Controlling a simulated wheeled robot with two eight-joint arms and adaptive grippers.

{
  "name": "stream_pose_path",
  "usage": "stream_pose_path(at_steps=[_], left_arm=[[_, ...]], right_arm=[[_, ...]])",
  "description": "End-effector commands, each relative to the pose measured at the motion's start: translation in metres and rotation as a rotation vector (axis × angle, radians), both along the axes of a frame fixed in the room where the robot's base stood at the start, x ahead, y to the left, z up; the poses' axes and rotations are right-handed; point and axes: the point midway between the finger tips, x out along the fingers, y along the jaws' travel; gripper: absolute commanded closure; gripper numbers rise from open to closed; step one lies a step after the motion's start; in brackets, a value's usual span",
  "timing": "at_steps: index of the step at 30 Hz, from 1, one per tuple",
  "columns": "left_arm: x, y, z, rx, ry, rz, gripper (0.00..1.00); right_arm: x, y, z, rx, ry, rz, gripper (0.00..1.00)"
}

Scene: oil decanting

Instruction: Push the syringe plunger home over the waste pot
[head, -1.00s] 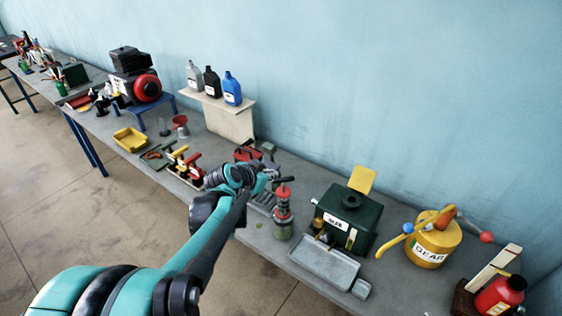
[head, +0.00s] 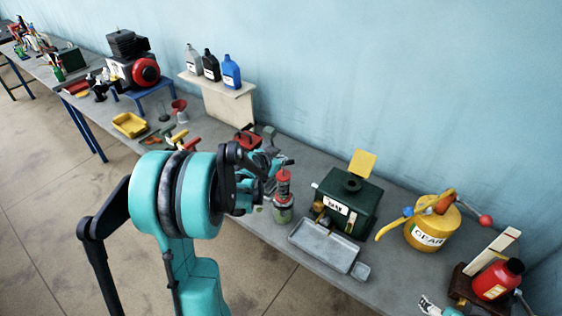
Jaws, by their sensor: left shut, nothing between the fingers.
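My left gripper (head: 284,162) is shut and empty. It is above the bench, just behind and above a red-topped upright piece (head: 283,177). That piece stands in or on a small green pot with a pale label (head: 283,208). I cannot tell whether this is the syringe in the waste pot, or how far any plunger is in. The large teal joint of my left arm hides part of the bench. A small pale part at the bottom edge looks like my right gripper (head: 434,307); its jaws are not clear.
A green box (head: 362,205) and a grey tray (head: 308,252) stand right of the pot. Further right are a yellow GEAR can (head: 440,238) and a red bottle (head: 495,280). A shelf with three bottles (head: 231,72) stands behind. A yellow tray (head: 129,124) is left.

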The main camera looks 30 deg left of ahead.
Motion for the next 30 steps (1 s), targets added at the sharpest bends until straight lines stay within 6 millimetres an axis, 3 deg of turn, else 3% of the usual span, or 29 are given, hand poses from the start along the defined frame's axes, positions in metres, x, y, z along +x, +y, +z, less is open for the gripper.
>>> stream_pose_path(at_steps=[13, 22, 30], left_arm=[[0.0, 0.0, -0.005, 0.0, 0.0, 0.0, 1.0], [0.0, 0.0, -0.035, -0.001, 0.001, -0.001, 1.0], [-0.001, 0.0, -0.036, -0.001, 0.005, -0.002, 1.0]], right_arm=[[0.0, 0.0, -0.001, 0.0, 0.0, 0.0, 0.32], [0.0, 0.0, -0.031, 0.0, 0.0, 0.0, 0.32], [0.0, 0.0, -0.03, 0.0, 0.0, 0.0, 0.32]])
